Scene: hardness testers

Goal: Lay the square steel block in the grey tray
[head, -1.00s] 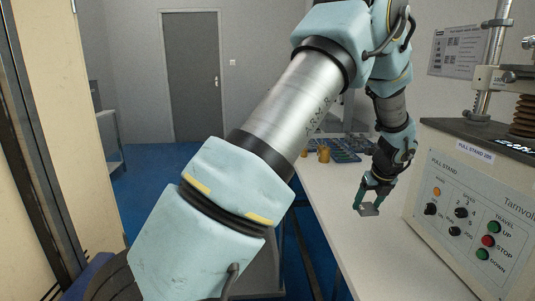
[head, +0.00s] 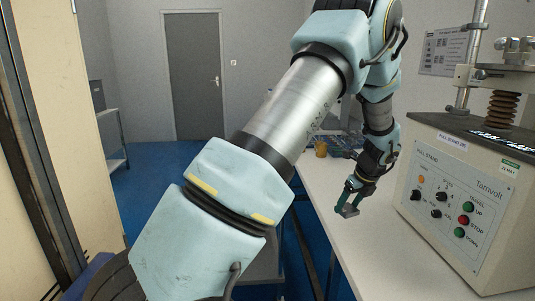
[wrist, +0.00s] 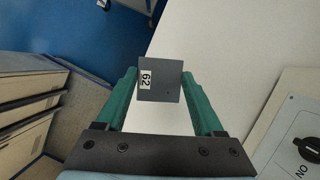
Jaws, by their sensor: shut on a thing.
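The square steel block (wrist: 165,80) is dark grey with a white label reading 62. My gripper (wrist: 160,82) has green fingers and is shut on the block, one finger at each side. In the head view my gripper (head: 350,200) holds the block (head: 347,211) above the white bench, near its left edge. In the wrist view the bench's edge runs close to the block, with blue floor beyond it. I cannot make out a grey tray in either view.
The pull stand (head: 460,195) with its buttons stands on the right of the white bench (head: 385,255). A yellow-brown part (head: 321,149) and small items lie at the bench's far end. Bare bench top lies in front of the stand.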

